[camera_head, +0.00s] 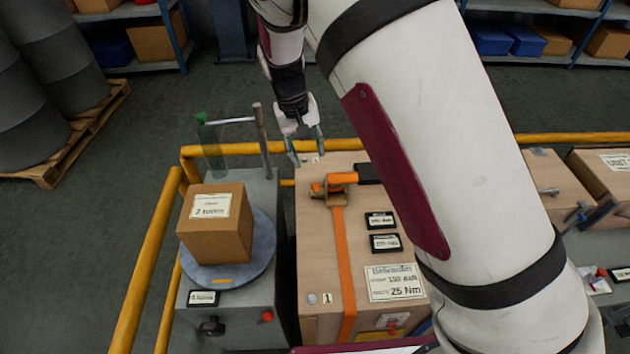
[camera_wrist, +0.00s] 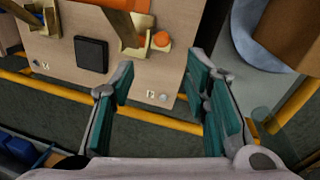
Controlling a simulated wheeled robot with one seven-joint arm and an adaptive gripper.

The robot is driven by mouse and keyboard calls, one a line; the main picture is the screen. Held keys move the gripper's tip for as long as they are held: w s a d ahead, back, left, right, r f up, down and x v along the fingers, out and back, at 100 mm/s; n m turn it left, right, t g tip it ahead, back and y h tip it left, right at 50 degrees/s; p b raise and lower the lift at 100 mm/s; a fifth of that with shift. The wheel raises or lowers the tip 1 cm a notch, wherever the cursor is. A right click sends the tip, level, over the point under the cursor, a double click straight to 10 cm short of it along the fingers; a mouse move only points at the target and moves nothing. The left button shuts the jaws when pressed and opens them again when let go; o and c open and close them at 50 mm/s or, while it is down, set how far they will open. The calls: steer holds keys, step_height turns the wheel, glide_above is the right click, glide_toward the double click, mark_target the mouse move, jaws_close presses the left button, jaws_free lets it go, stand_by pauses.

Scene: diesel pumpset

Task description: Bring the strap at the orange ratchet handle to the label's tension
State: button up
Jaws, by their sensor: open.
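The orange ratchet handle (camera_head: 341,179) sits on a brass-coloured ratchet at the far part of a wooden crate top (camera_head: 318,240). An orange strap (camera_head: 343,265) runs from it toward the near edge and down the front. The label (camera_head: 394,283) on the crate reads what looks like 150 daN and 25 Nm. My gripper (camera_head: 304,143) is open and empty, above the crate's far edge, beyond the handle and apart from it. In the wrist view, my open fingers (camera_wrist: 161,70) are over the crate edge; the brass ratchet (camera_wrist: 132,38) with orange parts shows beyond them.
Two small dark displays (camera_head: 382,231) lie right of the strap. A grey stand (camera_head: 235,310) with a turntable and cardboard box (camera_head: 216,224) is left. A yellow rail (camera_head: 235,149) runs behind the crate. My arm hides the area to the right.

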mark_target(315, 184)
steer(key=f, duration=0.5)
steer(key=d+f, duration=0.1)
steer(key=f, duration=0.3)
steer(key=d+f, duration=0.1)
steer(key=f, duration=0.4)
steer(key=shift+w+d+f, duration=0.1)
steer(key=shift+w+f, duration=0.25)
steer(key=shift+w, duration=0.05)
steer(key=shift+c, duration=0.4)
jaws_close()
